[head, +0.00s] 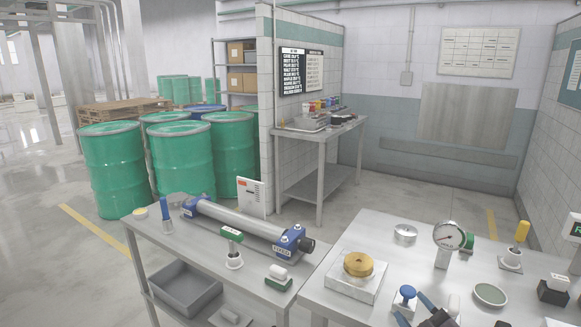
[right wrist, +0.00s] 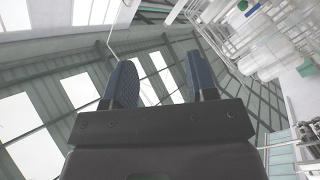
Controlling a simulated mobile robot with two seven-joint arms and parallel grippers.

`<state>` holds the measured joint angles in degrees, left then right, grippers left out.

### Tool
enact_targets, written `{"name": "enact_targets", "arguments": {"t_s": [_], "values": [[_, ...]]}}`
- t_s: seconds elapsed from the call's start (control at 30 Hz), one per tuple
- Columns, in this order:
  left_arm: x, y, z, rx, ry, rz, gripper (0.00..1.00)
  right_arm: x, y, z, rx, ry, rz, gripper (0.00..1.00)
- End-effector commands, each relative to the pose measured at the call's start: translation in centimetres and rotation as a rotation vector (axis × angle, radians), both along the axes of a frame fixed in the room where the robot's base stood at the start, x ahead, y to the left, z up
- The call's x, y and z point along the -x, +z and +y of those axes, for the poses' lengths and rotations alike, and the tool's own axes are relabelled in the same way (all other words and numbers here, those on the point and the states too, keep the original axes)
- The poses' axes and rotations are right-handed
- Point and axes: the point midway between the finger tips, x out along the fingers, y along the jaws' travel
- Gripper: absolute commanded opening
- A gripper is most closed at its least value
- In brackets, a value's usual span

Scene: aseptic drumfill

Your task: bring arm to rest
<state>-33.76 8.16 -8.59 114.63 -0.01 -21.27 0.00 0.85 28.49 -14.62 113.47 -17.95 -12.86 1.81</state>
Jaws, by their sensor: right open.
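My right gripper (head: 412,308) shows at the bottom edge of the head view, in front of the right-hand steel table (head: 390,235). Its two dark blue fingers stand apart with nothing between them. In the right wrist view the gripper (right wrist: 159,60) is also open and empty, with windows and roof framing behind the fingers. Most of the right arm is out of the picture. My left gripper is not in view.
A blue-ended cylinder (head: 240,222) lies on the left bench. Near the right gripper are a blue-knobbed piece (head: 407,294), a brass part on a block (head: 358,265), a pressure gauge (head: 449,236) and a round dish (head: 490,294). Green drums (head: 180,160) stand behind.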

Motion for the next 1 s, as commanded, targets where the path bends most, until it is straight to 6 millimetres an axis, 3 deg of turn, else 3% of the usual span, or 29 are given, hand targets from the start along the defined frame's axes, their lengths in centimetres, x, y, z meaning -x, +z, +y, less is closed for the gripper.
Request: {"name": "enact_targets", "arguments": {"t_s": [0.03,0.2,0.5,0.6,0.73,1.0], "values": [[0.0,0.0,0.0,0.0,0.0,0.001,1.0,1.5,-2.8,-0.6,-0.068,-0.044,0.091,0.52],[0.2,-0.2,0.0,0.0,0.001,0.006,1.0,7.1,-10.5,-1.7,-0.289,-0.167,0.353,0.52],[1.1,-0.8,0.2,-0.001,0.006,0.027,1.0,18.5,-19.2,-2.5,-0.519,-0.356,0.595,0.52],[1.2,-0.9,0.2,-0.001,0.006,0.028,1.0,21.4,-20.9,-2.5,-0.542,-0.401,0.643,0.52],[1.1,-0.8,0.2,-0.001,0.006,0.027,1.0,23.7,-22.1,-2.6,-0.551,-0.431,0.681,0.52],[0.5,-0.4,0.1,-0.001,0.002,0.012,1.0,24.5,-22.4,-2.8,-0.547,-0.437,0.693,0.52]]}}
